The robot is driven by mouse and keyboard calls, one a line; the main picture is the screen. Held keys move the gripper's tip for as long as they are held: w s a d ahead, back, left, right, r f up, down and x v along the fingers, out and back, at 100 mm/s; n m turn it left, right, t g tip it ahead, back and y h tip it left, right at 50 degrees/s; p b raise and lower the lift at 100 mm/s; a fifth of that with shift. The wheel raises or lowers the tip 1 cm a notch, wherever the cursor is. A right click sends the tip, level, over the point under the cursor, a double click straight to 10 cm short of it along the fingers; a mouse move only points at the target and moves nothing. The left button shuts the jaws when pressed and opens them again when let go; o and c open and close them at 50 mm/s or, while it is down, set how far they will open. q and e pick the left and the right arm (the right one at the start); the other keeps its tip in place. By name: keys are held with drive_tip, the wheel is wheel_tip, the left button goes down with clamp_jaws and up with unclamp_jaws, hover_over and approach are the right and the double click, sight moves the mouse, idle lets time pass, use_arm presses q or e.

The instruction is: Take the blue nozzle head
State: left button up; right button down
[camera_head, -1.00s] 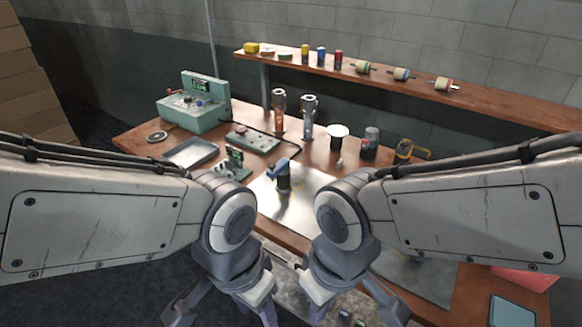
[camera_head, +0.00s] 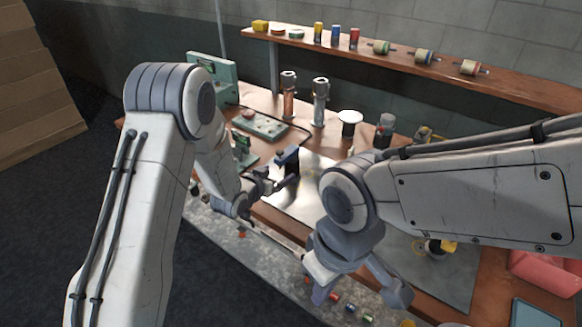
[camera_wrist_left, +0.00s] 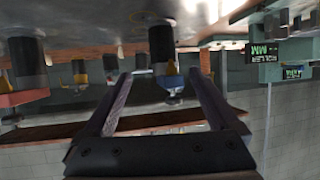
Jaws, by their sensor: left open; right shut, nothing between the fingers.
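The blue nozzle head (camera_head: 288,156) sits on a dark upright body on the shiny metal sheet at the table's middle. In the left wrist view, which looks upside down, the blue head (camera_wrist_left: 172,82) shows ahead, between the lines of the two fingers, with the dark body (camera_wrist_left: 162,45) above it in the picture. My left gripper (camera_head: 278,184) is open and close to the nozzle's near side; whether it touches cannot be told. My right gripper (camera_head: 319,294) is shut and empty, low at the table's front edge.
Behind the nozzle stand two tall metal-topped tubes (camera_head: 320,100) and a white-topped holder (camera_head: 348,122). A green-framed small device (camera_head: 241,148) and a flat green panel (camera_head: 258,124) lie left. A wooden shelf (camera_head: 400,65) runs behind. The metal sheet (camera_head: 315,175) is mostly clear.

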sight(289, 164)
use_arm(q)
drive_tip(key=p+x, duration=0.1)
drive_tip(key=x, duration=0.4)
drive_tip(key=shift+w, duration=0.3)
drive_tip(key=p+x, duration=0.2)
drive_tip(key=x, duration=0.2)
drive_tip(key=shift+w, duration=0.2)
drive_tip(key=shift+w+d+f, duration=0.15)
drive_tip(key=shift+w+f, duration=0.1)
drive_tip(key=shift+w, duration=0.1)
drive_tip(key=c, duration=1.4)
drive_tip(key=shift+r, duration=0.1)
clamp_jaws()
drive_tip(key=shift+r, duration=0.15)
